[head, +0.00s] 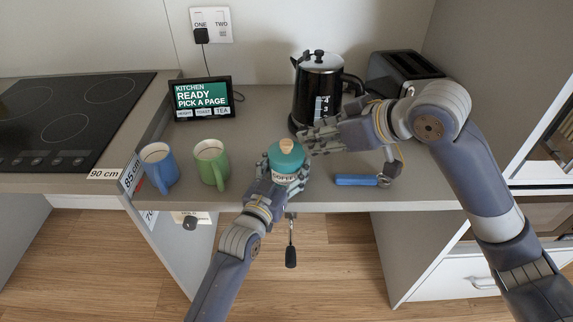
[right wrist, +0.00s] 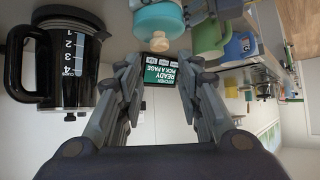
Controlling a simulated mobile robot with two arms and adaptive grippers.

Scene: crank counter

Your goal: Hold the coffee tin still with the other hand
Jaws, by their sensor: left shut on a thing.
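The coffee tin (head: 288,158) is teal with a pale label and a tan knob on its lid. It stands near the counter's front edge. My left gripper (head: 281,180) is shut on the tin from the front and hides part of its lower body. My right gripper (head: 306,141) is just right of the tin's top, with nothing seen between its fingers. In the right wrist view, the right gripper (right wrist: 162,75) has its fingers spread apart. The tin (right wrist: 158,18) shows there upside down at the top, beyond the fingertips.
A black kettle (head: 319,82) and a toaster (head: 401,70) stand behind my right arm. A green mug (head: 211,165) and a blue mug (head: 159,168) stand left. A tablet (head: 202,99) is behind. A blue-handled tool (head: 357,180) lies right. A crank (head: 291,256) hangs below the front edge.

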